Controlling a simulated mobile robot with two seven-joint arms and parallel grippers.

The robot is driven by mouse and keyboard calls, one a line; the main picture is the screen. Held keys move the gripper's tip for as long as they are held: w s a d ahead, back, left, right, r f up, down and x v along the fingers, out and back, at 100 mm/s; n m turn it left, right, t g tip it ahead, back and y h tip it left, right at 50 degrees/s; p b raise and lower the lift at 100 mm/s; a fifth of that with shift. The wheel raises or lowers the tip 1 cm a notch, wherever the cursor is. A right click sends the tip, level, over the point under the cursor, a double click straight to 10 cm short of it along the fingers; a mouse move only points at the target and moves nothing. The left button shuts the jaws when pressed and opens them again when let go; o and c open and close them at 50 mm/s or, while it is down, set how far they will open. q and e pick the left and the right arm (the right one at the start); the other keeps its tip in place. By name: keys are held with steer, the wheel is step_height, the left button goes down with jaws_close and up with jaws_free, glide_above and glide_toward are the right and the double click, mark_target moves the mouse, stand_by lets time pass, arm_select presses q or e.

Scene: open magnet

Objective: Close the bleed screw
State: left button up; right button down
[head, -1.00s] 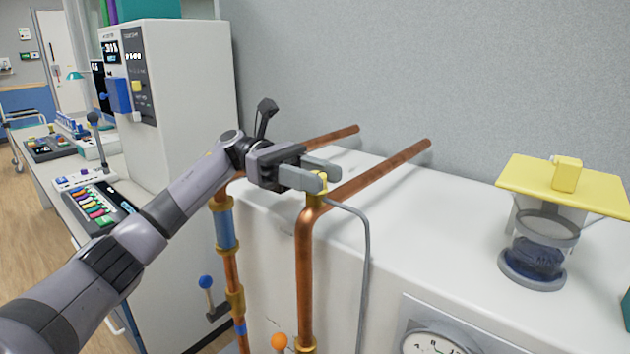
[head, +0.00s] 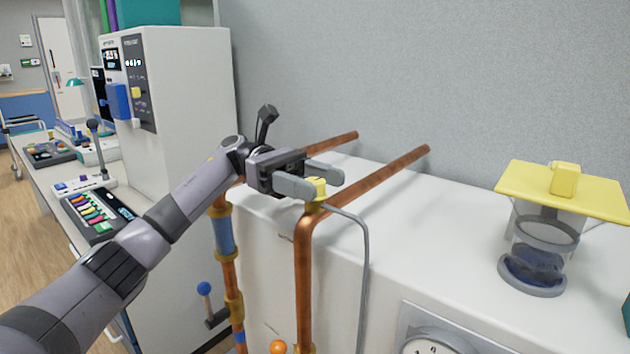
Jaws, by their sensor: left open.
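The bleed screw appears to be the small yellow knob (head: 316,188) on top of the bend of the right copper pipe (head: 305,255). A thin grey tube (head: 364,255) runs from beside it down the front. My left gripper (head: 317,183) is open at the knob, with one finger in front and left of it and the other behind it. Whether the fingers touch the knob I cannot tell. My right gripper is not in view.
A second copper pipe with a blue sleeve (head: 224,235) stands to the left, with a blue-knobbed lever (head: 204,288). An orange knob (head: 278,347) and a gauge (head: 432,342) are low in front. A yellow-lidded vessel (head: 537,250) stands on the white top at right.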

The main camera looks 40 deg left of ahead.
arm_select(q)
steer(key=a+b, duration=0.1)
steer(key=a, duration=0.6)
steer(key=shift+w, duration=0.3)
stand_by(0.3)
steer(key=shift+s, duration=0.1)
